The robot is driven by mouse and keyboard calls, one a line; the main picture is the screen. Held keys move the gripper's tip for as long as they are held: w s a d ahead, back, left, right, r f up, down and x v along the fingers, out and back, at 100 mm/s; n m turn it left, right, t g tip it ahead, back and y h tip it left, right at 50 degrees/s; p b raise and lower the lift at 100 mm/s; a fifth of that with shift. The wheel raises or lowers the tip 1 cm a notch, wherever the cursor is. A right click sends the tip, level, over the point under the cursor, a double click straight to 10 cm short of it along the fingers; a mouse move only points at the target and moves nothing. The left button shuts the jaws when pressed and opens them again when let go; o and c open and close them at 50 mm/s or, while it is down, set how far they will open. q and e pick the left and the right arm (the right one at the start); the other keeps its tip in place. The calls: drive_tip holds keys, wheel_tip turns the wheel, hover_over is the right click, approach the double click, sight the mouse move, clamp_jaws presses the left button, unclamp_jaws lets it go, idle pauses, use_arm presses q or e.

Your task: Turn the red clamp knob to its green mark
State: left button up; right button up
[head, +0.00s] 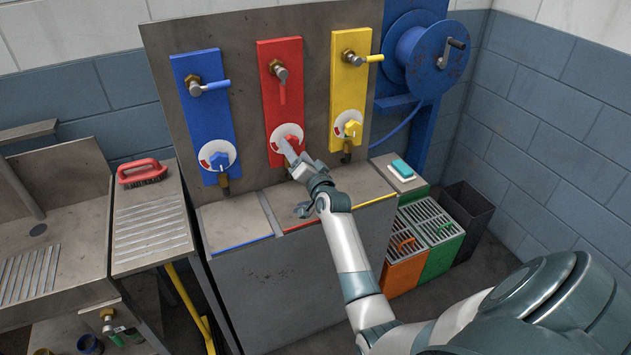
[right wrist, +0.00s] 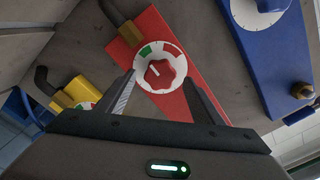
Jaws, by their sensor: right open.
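The red clamp knob (right wrist: 161,74) sits on a white round dial (right wrist: 177,56) on the red panel (right wrist: 160,28). In the right wrist view a green mark (right wrist: 146,50) shows at the dial's upper left. A pale pointer line on the knob points up and left. In the head view the knob (head: 291,138) is partly hidden by my right gripper (head: 290,158). That gripper is open and empty, and its fingers (right wrist: 160,84) appear on either side of the dial in the wrist view. I cannot tell whether they touch it. My left gripper is not in view.
A blue panel (head: 202,105) and a yellow panel (head: 350,90) with similar knobs stand on either side. A red lever (head: 282,92) hangs above the red knob. A counter (head: 235,218) lies below. A blue hose reel (head: 425,53) is at right.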

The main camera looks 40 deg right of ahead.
drive_tip(key=b+v, duration=0.2)
drive_tip(key=v, duration=1.3)
drive_tip(key=shift+b, duration=0.3)
drive_tip(key=shift+w, duration=0.1)
